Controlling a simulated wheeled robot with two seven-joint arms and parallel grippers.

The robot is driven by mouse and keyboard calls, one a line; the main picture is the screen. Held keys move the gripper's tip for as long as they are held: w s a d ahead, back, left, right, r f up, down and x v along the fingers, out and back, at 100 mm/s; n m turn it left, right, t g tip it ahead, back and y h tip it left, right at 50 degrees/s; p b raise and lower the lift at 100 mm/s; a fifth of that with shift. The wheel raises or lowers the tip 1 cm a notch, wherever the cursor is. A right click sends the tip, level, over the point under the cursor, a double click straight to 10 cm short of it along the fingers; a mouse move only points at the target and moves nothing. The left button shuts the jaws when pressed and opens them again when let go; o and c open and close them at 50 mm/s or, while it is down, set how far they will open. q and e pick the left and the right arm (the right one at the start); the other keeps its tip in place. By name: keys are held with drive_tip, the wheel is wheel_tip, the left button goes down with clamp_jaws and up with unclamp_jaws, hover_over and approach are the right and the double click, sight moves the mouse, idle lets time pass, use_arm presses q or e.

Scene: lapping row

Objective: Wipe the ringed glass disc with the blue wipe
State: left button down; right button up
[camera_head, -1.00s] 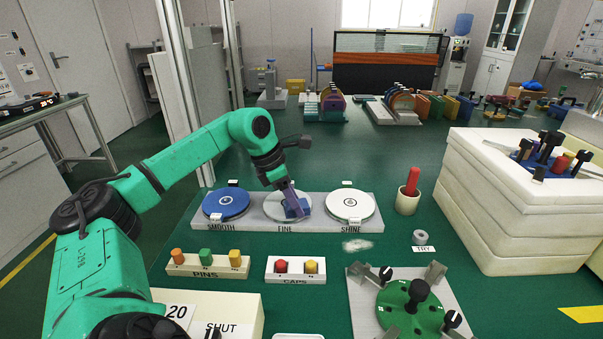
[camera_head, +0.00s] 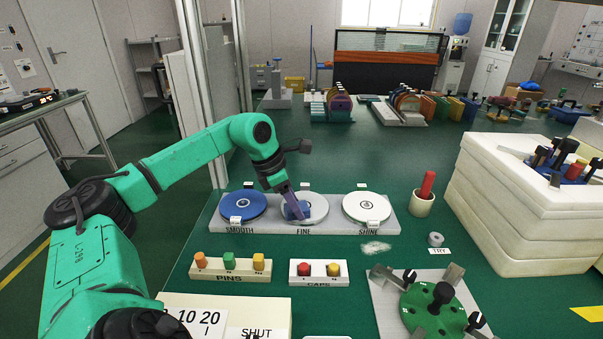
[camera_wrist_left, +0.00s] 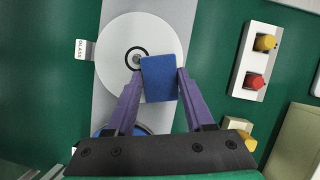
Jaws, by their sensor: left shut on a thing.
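The ringed glass disc (camera_head: 318,208) is pale and round, in the middle FINE place of a grey three-place base (camera_head: 270,228). In the left wrist view the disc (camera_wrist_left: 118,78) shows a dark ring near its middle and a GLASS tag (camera_wrist_left: 84,50) at its edge. My left gripper (camera_head: 293,206) is over the disc, its purple fingers shut on the blue wipe (camera_wrist_left: 159,80). The wipe is over the disc, beside the ring and partly covering its edge; whether it presses on the glass I cannot tell. My right gripper is not in view.
A blue SMOOTH disc (camera_head: 243,203) and a white SHINE disc (camera_head: 367,206) flank the glass. A cup with a red stick (camera_head: 421,204) stands at the right. Pins (camera_head: 229,262) and caps (camera_head: 318,270) stand in front. A green round fixture (camera_head: 434,312) is near front right.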

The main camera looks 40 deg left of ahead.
use_arm(q)
wheel_tip(320, 180, up, 5)
drive_tip(key=p, duration=0.2)
drive_tip(key=shift+w+r+p, duration=0.1)
drive_tip(key=shift+p, duration=0.2)
drive_tip(key=r, duration=0.1)
drive_tip(key=p, duration=0.1)
drive_tip(key=r+p, duration=0.1)
drive_tip(key=shift+w+d+r, duration=0.2)
drive_tip(key=shift+d+r, duration=0.05)
drive_tip(key=shift+r, duration=0.25)
drive_tip(key=shift+s+a+f, duration=0.1)
drive_tip(key=shift+a, duration=0.05)
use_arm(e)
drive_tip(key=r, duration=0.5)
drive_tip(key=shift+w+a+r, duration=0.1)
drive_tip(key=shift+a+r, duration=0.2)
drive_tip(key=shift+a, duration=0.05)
use_arm(q)
wheel_tip(320, 180, up, 7)
drive_tip(key=p, duration=0.7)
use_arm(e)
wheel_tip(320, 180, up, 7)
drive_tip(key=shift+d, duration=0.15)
